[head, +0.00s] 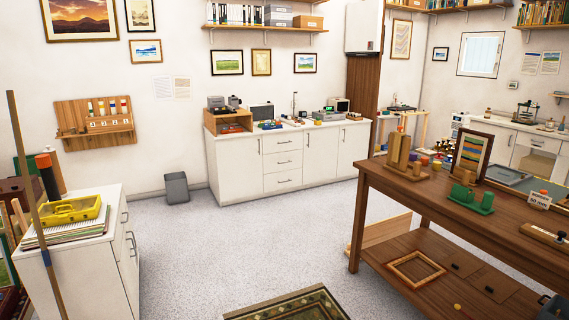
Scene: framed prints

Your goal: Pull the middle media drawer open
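A long white cabinet (232,165) stands against the back wall with a stack of three drawers in its centre. The middle drawer (283,161) of that stack is shut, flush with its front, and has a dark bar handle. The upper drawer (283,143) and lower drawer (283,180) are also shut. No label shows that tells which unit is the media one. A second white cabinet (90,275) at the left has handles on its right-facing side, seen at a steep angle; its fronts look shut. Neither of my grippers is in view.
Open speckled floor (225,235) lies before the back cabinet. A brown workbench (450,212) with a low shelf fills the right. A grey bin (176,187) stands left of the cabinet. A patterned rug (290,305) lies in front, and a wooden pole (35,190) leans at left.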

